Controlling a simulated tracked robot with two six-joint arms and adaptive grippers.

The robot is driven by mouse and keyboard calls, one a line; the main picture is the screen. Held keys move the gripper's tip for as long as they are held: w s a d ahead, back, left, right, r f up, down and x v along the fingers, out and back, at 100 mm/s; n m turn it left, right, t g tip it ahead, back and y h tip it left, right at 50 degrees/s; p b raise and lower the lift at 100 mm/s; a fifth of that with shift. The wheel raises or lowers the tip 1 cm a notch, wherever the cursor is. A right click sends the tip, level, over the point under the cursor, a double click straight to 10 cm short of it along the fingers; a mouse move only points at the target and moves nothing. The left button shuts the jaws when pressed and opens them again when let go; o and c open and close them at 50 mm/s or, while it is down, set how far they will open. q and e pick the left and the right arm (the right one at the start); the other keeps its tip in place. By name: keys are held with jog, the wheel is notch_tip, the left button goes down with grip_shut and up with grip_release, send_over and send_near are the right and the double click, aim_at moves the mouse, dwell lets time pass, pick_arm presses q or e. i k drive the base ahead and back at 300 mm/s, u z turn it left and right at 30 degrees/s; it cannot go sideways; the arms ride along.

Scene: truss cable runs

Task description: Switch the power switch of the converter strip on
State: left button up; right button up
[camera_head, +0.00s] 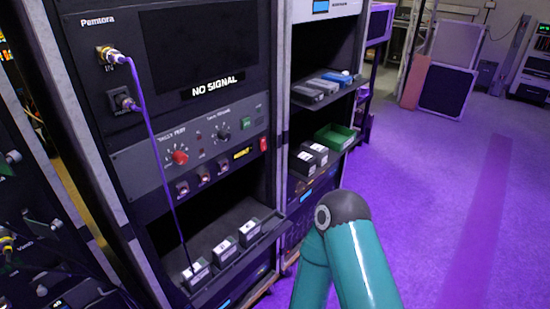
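A rack panel with knobs (185,150) sits below the dark NO SIGNAL screen (205,50) on the left rack. It carries a red knob (179,157), a black knob (222,134), a small green button or light (246,123), a yellow label and a red rocker-like part (263,144) at its right end. Three small light-topped boxes (225,250) stand in a row on the shelf below. I cannot tell which part is the converter strip, or its switch position. A teal arm of mine rises at bottom centre-right; neither gripper shows.
A purple cable (151,130) hangs from the upper jacks to the nearest box. The rack to the right holds grey devices (316,91), a green tray (336,136) and dark boxes (308,158). Open purple-lit floor (440,200) lies to the right.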

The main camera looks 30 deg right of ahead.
aim_at(263, 147)
jog(key=k, duration=1.1)
jog(key=z, duration=0.5)
jog(key=i, duration=0.75)
jog(key=z, duration=0.5)
jog(key=i, duration=1.3)
jog(key=u, duration=0.95)
